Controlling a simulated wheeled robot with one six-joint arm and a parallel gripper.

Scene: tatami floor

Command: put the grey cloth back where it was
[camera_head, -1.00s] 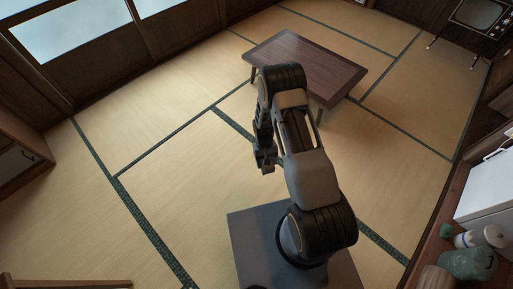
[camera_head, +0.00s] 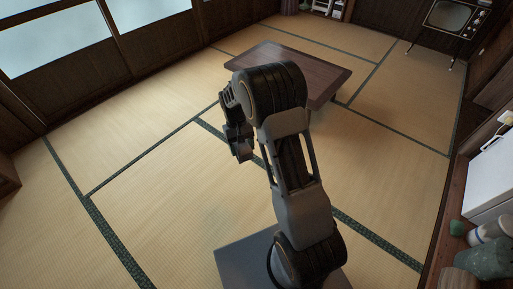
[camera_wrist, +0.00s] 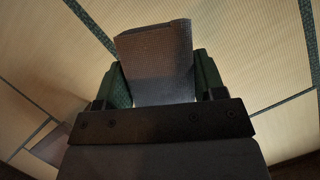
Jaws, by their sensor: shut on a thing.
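The grey cloth (camera_wrist: 155,48) shows in the wrist view as a folded, woven, grey-brown piece standing out between the two dark green fingers. My gripper (camera_wrist: 163,82) is shut on it, with one finger on each side. In the head view my gripper (camera_head: 242,152) hangs at the left of my arm, over open tatami and in front of the low table. I cannot make out the cloth there; the gripper and arm largely hide that spot.
A low dark wooden table (camera_head: 316,75) stands ahead, partly behind my arm. An old television (camera_head: 452,17) stands at the far right. A wooden counter (camera_head: 446,225) with a white box (camera_head: 492,178), a white bottle (camera_head: 490,232) and a green-grey object (camera_head: 486,260) runs along the right. The tatami on the left is clear.

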